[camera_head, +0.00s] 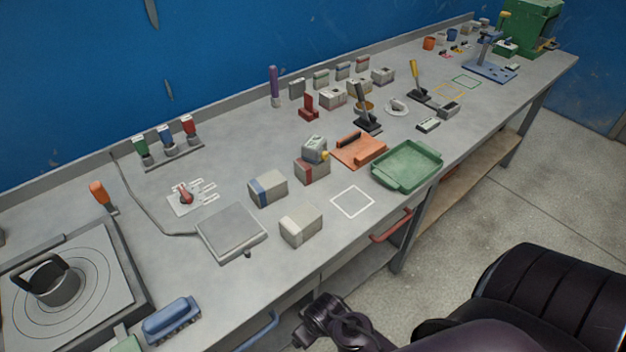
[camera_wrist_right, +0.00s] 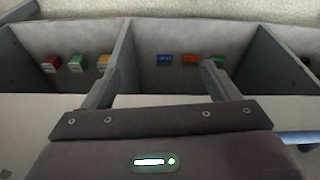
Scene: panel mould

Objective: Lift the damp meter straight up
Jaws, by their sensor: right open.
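A small grey-green device with a yellow end (camera_head: 315,149) sits on a red-striped grey block (camera_head: 312,171) near the middle of the bench in the head view. It may be the damp meter, but I cannot tell for sure. My right gripper (camera_wrist_right: 165,82) is open and empty in the right wrist view, its two dark fingers apart in front of bench compartments. In the head view my dark right arm is at the bottom, off the bench's front edge and well away from the device. My left gripper is not in view.
A blue-striped block (camera_head: 267,189) and a pale block (camera_head: 300,225) stand near the device. An orange board (camera_head: 359,150) and a green tray (camera_head: 407,166) lie to its right. A white square outline (camera_head: 352,202) is empty. A red handle (camera_head: 391,226) juts from the bench front.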

